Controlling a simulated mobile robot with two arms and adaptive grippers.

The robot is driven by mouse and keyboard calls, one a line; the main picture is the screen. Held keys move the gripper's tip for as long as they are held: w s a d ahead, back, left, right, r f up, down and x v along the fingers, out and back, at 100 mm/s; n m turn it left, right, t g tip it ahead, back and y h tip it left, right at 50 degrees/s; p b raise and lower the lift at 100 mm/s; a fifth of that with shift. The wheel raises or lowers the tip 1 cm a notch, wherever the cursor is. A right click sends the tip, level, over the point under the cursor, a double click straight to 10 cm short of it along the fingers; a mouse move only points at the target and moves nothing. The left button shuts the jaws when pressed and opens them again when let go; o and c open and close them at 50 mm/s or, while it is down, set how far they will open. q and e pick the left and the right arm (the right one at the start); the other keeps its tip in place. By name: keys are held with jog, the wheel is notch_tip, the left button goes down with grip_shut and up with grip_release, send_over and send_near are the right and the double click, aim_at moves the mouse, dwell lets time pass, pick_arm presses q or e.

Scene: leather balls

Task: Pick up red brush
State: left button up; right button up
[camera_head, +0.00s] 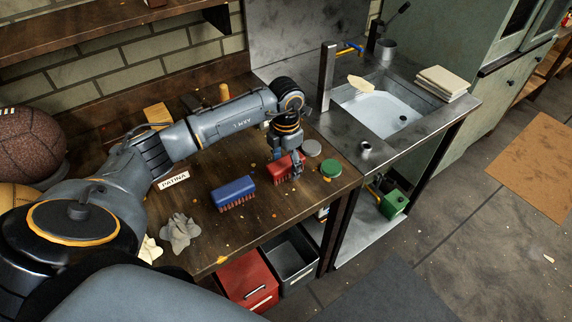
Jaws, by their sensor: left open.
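The red brush (280,169) lies on the wooden workbench, near its right end. My left gripper (296,170) reaches down over the brush from above, with its fingers at the brush's right part. It is open, and one finger shows in front of the brush. The gripper covers part of the brush, and I cannot tell whether the fingers touch it. My right gripper is not in view.
A blue brush (234,190) lies to the left of the red one. A green-lidded tin (330,168) and a grey round lid (311,148) are close on the right. Crumpled grey cloth (180,232) lies near the front edge. A metal sink (385,112) adjoins the bench.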

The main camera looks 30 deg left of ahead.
aim_at(286, 161)
pick_arm(q)
jog(key=c, duration=1.3)
jog(key=shift+r, duration=0.15)
jog(key=shift+r+b, duration=0.2)
jog(key=shift+b, duration=0.1)
notch_tip(286, 161, up, 3)
jog(key=shift+f+b, duration=0.2)
jog(key=shift+b, duration=0.55)
jog(key=s+d+r+b, duration=0.2)
jog(key=s+d+r, duration=0.7)
jog(key=s, duration=0.1)
jog(key=shift+s+d+r, duration=0.1)
jog(key=shift+d+r, duration=0.25)
jog(key=shift+r, duration=0.05)
